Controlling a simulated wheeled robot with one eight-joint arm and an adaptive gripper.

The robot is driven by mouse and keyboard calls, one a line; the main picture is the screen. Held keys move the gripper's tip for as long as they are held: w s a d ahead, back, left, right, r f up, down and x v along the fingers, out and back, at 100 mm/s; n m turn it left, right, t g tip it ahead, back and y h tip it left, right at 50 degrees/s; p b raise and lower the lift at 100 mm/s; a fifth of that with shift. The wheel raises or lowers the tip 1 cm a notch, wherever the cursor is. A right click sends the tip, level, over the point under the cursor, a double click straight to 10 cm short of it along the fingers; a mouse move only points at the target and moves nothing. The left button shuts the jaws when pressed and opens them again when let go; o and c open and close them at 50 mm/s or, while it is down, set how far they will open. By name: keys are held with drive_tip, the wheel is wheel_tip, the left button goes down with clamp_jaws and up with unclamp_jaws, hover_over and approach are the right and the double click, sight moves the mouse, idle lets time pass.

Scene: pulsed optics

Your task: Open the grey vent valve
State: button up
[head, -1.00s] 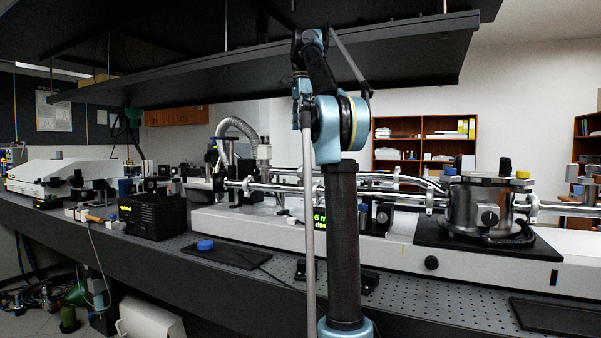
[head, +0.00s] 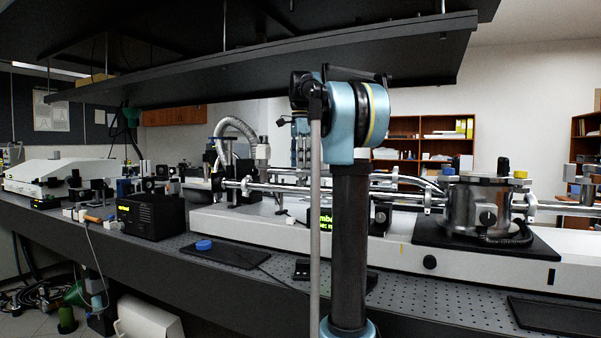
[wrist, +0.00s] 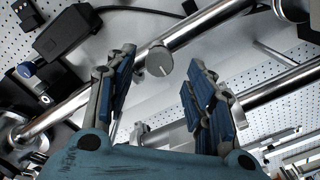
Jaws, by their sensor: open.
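In the wrist view a round grey knob (wrist: 159,61) with a pale line across its face sits beside a shiny metal pipe (wrist: 190,30); it looks like the grey vent valve. My gripper (wrist: 161,78) is open and empty, with blue-padded fingers. The knob shows between the fingertips, nearer the left finger in the picture. I see no contact, but cannot tell the distance to it. In the head view my arm stands in front of the pipe run (head: 270,187), and I cannot make out the knob or the fingers there.
A metal chamber (head: 468,205) with blue and yellow caps stands right of my arm. A dark shelf (head: 290,70) hangs overhead. A flexible hose (head: 238,125) rises left of the arm. In the wrist view a second pipe (wrist: 275,85) runs at the right, and a black box (wrist: 65,35) lies upper left.

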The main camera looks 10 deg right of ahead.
sight(300, 176)
drive_tip(key=shift+f, duration=1.5)
drive_tip(key=c, duration=1.1)
